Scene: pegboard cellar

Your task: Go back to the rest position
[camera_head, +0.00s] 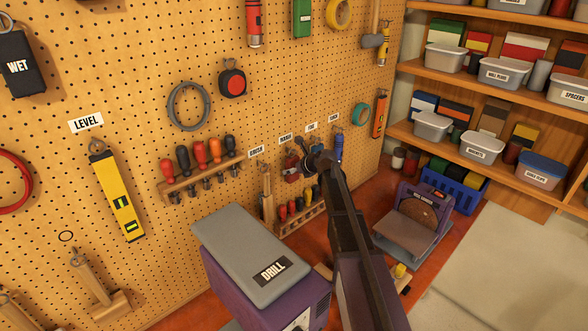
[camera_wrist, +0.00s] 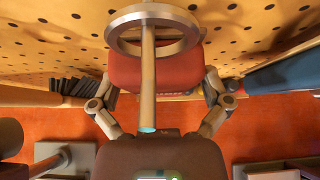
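My gripper (camera_head: 306,157) is at the pegboard, beside a small red item (camera_head: 291,173) that hangs under a row of small labels. In the wrist view, the two fingers of my gripper (camera_wrist: 158,92) stand wide apart, one on each side of a red body (camera_wrist: 124,72). A pale rod (camera_wrist: 148,82) with a grey ring (camera_wrist: 116,34) shows in front of that body. I cannot tell whether the fingertips touch the red body. My arm hides part of the wall and bench behind it in the head view.
A grey-lidded case marked DRILL (camera_head: 250,252) stands close on the left of my arm. A purple sander (camera_head: 414,222) and a blue crate (camera_head: 452,190) are on the right. A screwdriver rack (camera_head: 203,177) sticks out from the pegboard. Open floor (camera_head: 500,275) lies at the lower right.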

